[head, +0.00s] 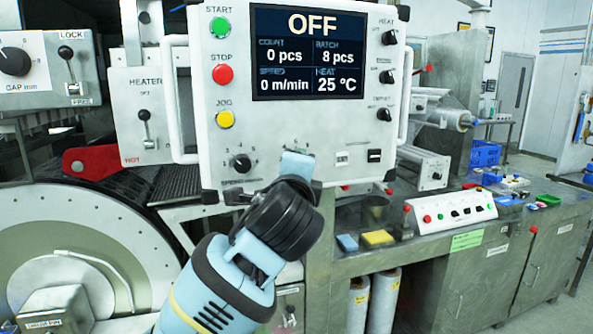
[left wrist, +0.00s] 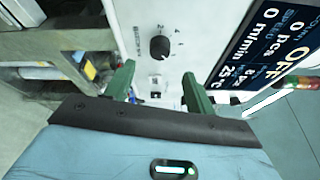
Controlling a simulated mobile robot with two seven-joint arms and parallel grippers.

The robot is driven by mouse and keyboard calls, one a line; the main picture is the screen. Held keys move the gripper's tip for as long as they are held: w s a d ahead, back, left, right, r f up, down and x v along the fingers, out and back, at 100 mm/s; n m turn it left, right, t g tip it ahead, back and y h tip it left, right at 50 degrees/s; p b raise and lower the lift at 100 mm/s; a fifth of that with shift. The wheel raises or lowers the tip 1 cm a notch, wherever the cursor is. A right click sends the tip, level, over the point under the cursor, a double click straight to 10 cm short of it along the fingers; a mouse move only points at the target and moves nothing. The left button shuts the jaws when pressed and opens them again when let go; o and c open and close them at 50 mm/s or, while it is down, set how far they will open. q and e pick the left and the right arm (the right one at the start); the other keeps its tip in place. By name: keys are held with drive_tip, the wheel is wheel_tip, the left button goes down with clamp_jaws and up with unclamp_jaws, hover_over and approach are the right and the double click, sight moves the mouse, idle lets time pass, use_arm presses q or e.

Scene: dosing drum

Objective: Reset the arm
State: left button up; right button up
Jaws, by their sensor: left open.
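The control panel (head: 200,110) is a white box with a dark display (head: 308,52) reading OFF, 0 pcs, batch 8 pcs, 0 m/min and 25 °C. My left gripper (head: 297,160) is in front of the panel's lower edge, right of the black speed knob (head: 241,163). In the left wrist view, its two green fingers (left wrist: 158,72) are apart with nothing held between them. A small panel switch (left wrist: 155,83) shows in the gap, and a black knob (left wrist: 160,47) is just beyond it. I cannot tell if the fingers touch the panel. My right gripper is not in view.
Green, red and yellow buttons (head: 223,74) line the panel's left side. A heater lever box (head: 144,117) and a large drum (head: 85,245) are at left. A steel bench (head: 480,232) at right carries a button box (head: 452,213), sponges (head: 377,238) and blue crates (head: 485,154).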

use_arm(q)
drive_tip(key=shift+f, duration=0.15)
drive_tip(key=s+a+f+n+g+h, duration=0.1)
drive_tip(key=s+a+f+n+g, duration=0.15)
drive_tip(key=f, duration=0.95)
drive_tip(key=s+a+f+n+g, duration=0.1)
drive_tip(key=s+a+f+n, duration=0.15)
drive_tip(key=f, duration=1.05)
drive_tip(key=s+a+f+n+g+h, duration=0.15)
drive_tip(key=f+n, duration=0.25)
drive_tip(key=f, duration=0.8)
drive_tip(key=s+a+f+n+g, duration=0.1)
drive_tip(key=s+a+f+n, duration=0.2)
drive_tip(key=s+f, duration=0.4)
drive_tip(key=s+a+f+n+g+y, duration=0.1)
drive_tip(key=s+a+f+n, duration=0.2)
drive_tip(key=s, duration=1)
drive_tip(key=s+a+f+n+g, duration=0.1)
drive_tip(key=s+a+f+n, duration=0.2)
drive_tip(key=s+a+f, duration=0.4)
drive_tip(key=s+f, duration=0.4)
drive_tip(key=f, duration=0.1)
drive_tip(key=shift+a+f+n+y, duration=0.15)
drive_tip(key=shift+n+y, duration=0.2)
drive_tip(key=shift+n, duration=0.05)
